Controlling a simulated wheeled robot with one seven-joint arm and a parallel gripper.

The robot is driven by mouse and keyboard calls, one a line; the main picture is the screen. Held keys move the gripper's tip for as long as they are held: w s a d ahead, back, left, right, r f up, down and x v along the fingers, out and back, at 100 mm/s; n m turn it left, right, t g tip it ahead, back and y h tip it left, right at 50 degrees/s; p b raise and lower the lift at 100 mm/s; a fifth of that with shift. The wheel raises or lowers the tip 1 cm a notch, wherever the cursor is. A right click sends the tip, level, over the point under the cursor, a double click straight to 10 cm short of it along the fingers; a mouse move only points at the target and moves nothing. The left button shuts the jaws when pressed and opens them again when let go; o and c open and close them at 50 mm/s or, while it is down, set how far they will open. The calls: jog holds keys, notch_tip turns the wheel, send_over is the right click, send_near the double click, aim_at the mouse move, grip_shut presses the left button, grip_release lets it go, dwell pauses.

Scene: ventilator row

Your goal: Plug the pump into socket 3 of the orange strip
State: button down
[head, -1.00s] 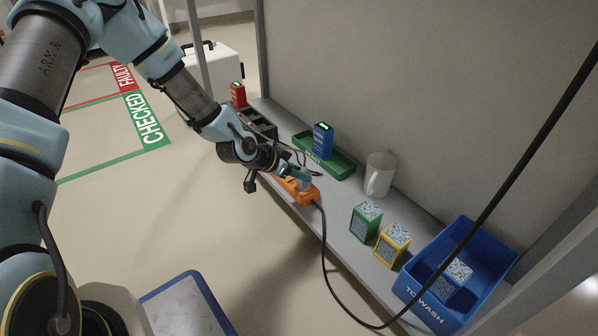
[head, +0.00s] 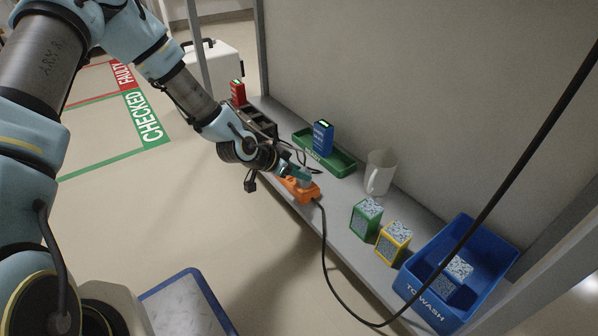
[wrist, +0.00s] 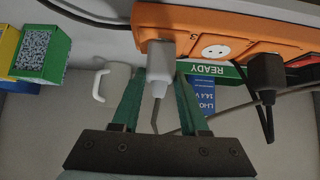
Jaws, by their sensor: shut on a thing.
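The orange strip (head: 303,194) lies on the grey shelf. It also spans the top of the wrist view (wrist: 225,22). My gripper (head: 303,177) is at the strip, its green fingers shut on a pale grey plug (wrist: 160,50). The plug is upright against the strip's face at the left in the wrist view; I cannot tell how deep it sits. A thin cord hangs from it. Beside it is an empty round white socket (wrist: 215,52). A black plug (wrist: 266,72) sits in the strip further right.
A green tray (head: 340,168) holds a blue battery (head: 322,139) behind the strip. A white mug (head: 379,172), a green box (head: 366,218), a yellow box (head: 392,242) and a blue bin (head: 478,235) stand to the right. A black cable (head: 324,262) hangs in front of the shelf.

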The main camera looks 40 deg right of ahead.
jog(key=shift+c, duration=1.7)
grip_release()
jog(key=p+v, duration=0.5)
jog(key=v, duration=0.5)
jog(key=shift+a+r, duration=0.3)
